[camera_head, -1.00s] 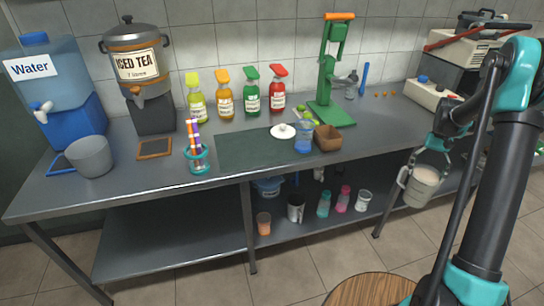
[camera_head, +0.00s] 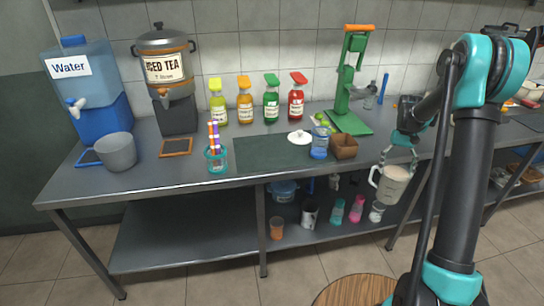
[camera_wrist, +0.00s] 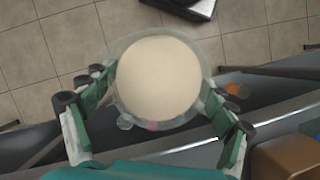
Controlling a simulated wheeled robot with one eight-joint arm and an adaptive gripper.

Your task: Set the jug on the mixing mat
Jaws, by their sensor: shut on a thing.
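The jug (camera_head: 393,185) is clear with a handle on its left and holds a creamy liquid. My gripper (camera_head: 398,150) is shut on it from above and holds it in front of the counter's front edge, to the right of the mat. In the wrist view the jug (camera_wrist: 160,78) is seen from the top, with the pale liquid filling most of its round mouth and my gripper's green fingers on both sides. The mixing mat (camera_head: 262,155) appears to be the dark green mat lying on the counter, left of the brown box.
On or beside the mat are a white lid (camera_head: 299,137), a blue-filled cup (camera_head: 319,145) and a brown box (camera_head: 344,147). A cup of straws (camera_head: 216,160) stands left of it. Syrup bottles (camera_head: 244,103) and a green press (camera_head: 350,90) stand behind. The mat's left and middle are clear.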

